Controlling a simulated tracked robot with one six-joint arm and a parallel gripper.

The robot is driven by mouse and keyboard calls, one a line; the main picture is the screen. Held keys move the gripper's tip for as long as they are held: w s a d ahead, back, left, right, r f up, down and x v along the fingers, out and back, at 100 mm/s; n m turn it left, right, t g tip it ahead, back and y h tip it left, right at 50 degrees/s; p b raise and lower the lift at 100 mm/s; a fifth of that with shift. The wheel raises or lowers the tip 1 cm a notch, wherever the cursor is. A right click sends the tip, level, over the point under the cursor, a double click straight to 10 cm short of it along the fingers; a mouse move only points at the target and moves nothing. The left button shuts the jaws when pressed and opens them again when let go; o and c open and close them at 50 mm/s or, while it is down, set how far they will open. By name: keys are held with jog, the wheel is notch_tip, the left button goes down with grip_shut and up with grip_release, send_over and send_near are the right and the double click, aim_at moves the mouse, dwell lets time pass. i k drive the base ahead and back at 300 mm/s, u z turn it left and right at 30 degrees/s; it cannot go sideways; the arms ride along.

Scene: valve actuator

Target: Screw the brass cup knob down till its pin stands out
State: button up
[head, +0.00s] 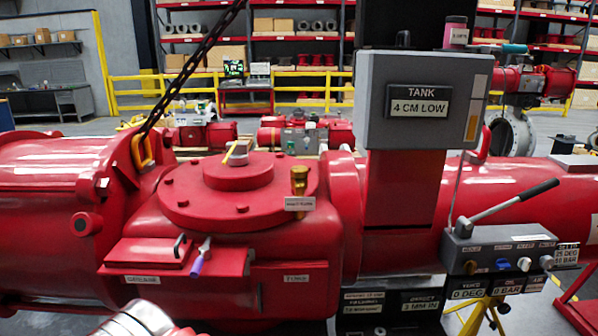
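The brass cup knob (299,180) stands upright on the right part of the round red cover on the valve actuator (240,205). It is wider at the top and narrower below. A small white label (299,203) sits in front of its foot and hides the base. I cannot make out a pin at this size. My gripper is not in view, and nothing is seen touching the knob.
A grey tank box (425,100) reading "4 CM LOW" stands right of the knob on a red post. A lifting chain (195,60) hangs at the left. A lever (515,200) rises from the grey control block (500,248). A purple-handled tool (200,258) rests at the front ledge.

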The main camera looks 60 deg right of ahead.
aim_at(299, 172)
jog(key=u, duration=1.25)
jog(key=k, duration=0.7)
jog(key=z, duration=0.65)
